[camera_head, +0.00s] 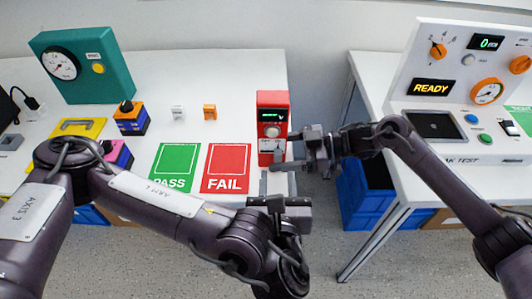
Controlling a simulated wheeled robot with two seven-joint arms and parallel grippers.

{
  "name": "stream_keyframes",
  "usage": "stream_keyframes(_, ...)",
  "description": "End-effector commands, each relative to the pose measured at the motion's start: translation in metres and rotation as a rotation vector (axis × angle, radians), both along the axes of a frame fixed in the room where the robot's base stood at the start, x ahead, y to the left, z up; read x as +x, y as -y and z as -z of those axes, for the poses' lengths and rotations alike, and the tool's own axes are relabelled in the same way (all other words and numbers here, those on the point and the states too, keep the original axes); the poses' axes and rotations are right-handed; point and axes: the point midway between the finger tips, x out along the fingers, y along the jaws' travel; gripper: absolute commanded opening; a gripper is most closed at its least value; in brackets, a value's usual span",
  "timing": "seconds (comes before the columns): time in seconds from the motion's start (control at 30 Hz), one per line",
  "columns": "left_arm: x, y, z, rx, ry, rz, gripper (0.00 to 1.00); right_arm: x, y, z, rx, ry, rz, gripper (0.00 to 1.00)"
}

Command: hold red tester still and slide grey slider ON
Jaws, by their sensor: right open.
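The red tester (273,100) stands upright near the right edge of the white table. It has a small dark display with green text, a round pale knob (272,131) and a light panel low on its front. The grey slider cannot be made out clearly; the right gripper partly covers the tester's lower front. My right gripper (284,157) is open at the tester's lower right, its fingers pointing left; contact cannot be told. My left gripper (272,184) is just below the tester at the table's front edge, fingers pointing up toward it. Its opening is unclear.
Green PASS (175,164) and red FAIL (227,165) mats lie left of the tester. A teal meter box (100,75) and small blocks stand farther left. A gap separates this table from the right table, which holds a white test console (459,90) reading READY.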

Motion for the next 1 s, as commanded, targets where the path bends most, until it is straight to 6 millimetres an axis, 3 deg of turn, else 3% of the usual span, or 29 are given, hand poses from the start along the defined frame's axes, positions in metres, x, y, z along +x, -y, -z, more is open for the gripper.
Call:
stream_keyframes(0.3,0.0,0.0,0.0,0.0,0.0,0.0,0.36,0.001,0.066,-0.013,-0.003,0.002,0.004,0.69)
stream_keyframes(0.5,0.0,0.0,0.0,0.0,0.0,0.0,0.36,0.001,0.096,-0.019,-0.002,0.0,0.002,0.69)
stream_keyframes(1.0,0.0,0.0,0.0,0.0,0.0,0.0,0.36,0.0,0.105,-0.022,0.0,0.001,0.001,0.69)
